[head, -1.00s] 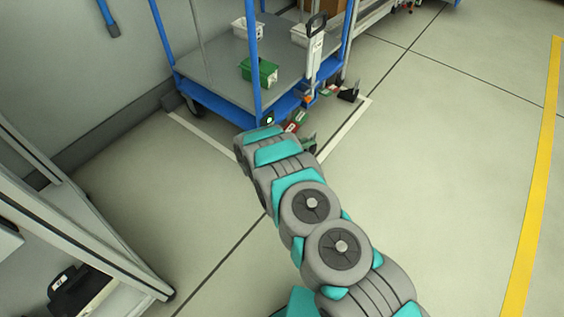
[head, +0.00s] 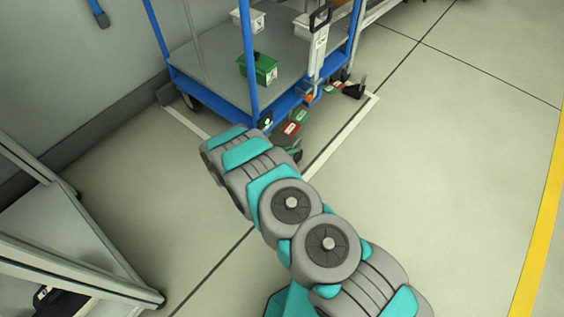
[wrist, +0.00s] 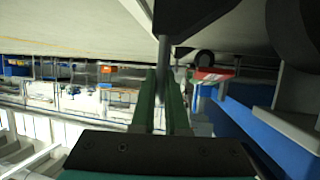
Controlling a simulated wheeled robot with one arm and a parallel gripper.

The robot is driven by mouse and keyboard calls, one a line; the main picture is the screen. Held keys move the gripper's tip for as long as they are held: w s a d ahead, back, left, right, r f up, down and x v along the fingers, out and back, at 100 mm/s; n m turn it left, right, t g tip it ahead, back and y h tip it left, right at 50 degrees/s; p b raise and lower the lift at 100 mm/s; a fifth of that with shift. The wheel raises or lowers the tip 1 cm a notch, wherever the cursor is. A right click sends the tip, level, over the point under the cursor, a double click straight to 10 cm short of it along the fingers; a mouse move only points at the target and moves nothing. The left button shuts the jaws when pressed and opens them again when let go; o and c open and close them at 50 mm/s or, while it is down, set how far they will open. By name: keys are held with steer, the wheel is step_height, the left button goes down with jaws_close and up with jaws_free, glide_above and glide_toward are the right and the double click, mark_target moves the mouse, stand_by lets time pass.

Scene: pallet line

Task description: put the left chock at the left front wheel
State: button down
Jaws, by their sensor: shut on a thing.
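A black chock (wrist: 192,20) shows at the top of the wrist view, at the tips of my gripper (wrist: 168,72). My gripper's two green fingers are close together and shut on it. The blue cart (head: 288,107) stands at the top middle. A large dark round shape, seemingly its near wheel (wrist: 296,28), is at the upper right of the wrist view, apart from the chock. The left front wheel is hidden in the head view.
A second black chock-like thing (head: 355,89) lies on the floor by the cart's right corner. A rack (head: 75,235) is at left. The right floor is clear.

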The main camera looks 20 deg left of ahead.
steer(key=s+a+f, duration=0.1)
steer(key=s+a, duration=0.1)
steer(key=s, duration=0.3)
steer(key=shift+s+a+f, duration=0.15)
steer(key=shift+s+f, duration=0.05)
steer(key=shift+s, duration=0.2)
steer(key=shift+f, duration=0.1)
steer(key=shift+f, duration=0.15)
steer(key=c, duration=0.9)
jaws_free()
steer(key=v, duration=1.2)
steer(key=shift+r, duration=0.2)
